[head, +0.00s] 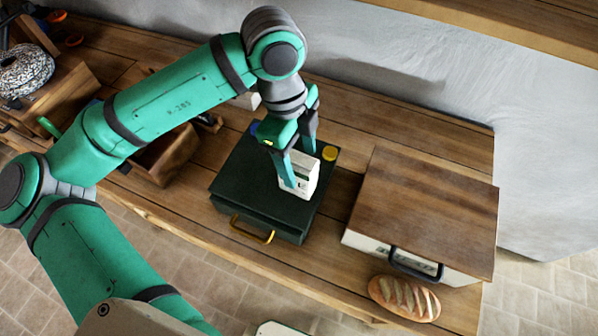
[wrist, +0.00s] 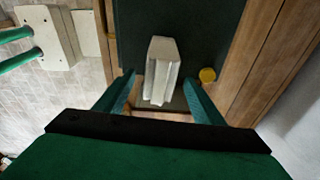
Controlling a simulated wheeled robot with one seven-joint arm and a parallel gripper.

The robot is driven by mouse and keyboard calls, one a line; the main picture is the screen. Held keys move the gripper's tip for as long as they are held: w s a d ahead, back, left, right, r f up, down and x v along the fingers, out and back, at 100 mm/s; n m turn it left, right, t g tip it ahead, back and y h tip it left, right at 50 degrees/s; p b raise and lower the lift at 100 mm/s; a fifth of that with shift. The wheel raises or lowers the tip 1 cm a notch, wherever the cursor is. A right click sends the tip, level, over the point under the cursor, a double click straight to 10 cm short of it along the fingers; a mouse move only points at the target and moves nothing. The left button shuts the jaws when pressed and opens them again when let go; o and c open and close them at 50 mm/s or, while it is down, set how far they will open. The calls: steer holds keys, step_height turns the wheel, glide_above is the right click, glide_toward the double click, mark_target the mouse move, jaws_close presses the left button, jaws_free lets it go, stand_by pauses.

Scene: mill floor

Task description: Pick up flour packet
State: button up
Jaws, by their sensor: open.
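The flour packet (head: 303,172) is a white packet with a green mark, standing on top of a dark green box (head: 240,178) with a yellow handle. In the wrist view the packet (wrist: 161,72) shows pale and ridged, between my fingers. My gripper (head: 298,166) is open, with its fingers down around the packet. In the wrist view my gripper (wrist: 158,95) has a gap between each finger and the packet. One finger hides part of the packet in the head view.
A wooden-topped box (head: 425,205) with a dark handle stands to the right, with a bread loaf (head: 404,298) in front. An open wooden box (head: 165,155) is at left.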

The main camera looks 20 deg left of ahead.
step_height(320, 180, down, 4)
steer(key=shift+s+d+f, duration=0.1)
steer(key=shift+f, duration=0.05)
steer(key=shift+d+f, duration=0.1)
steer(key=shift+f, duration=0.3)
steer(key=c, duration=1.5)
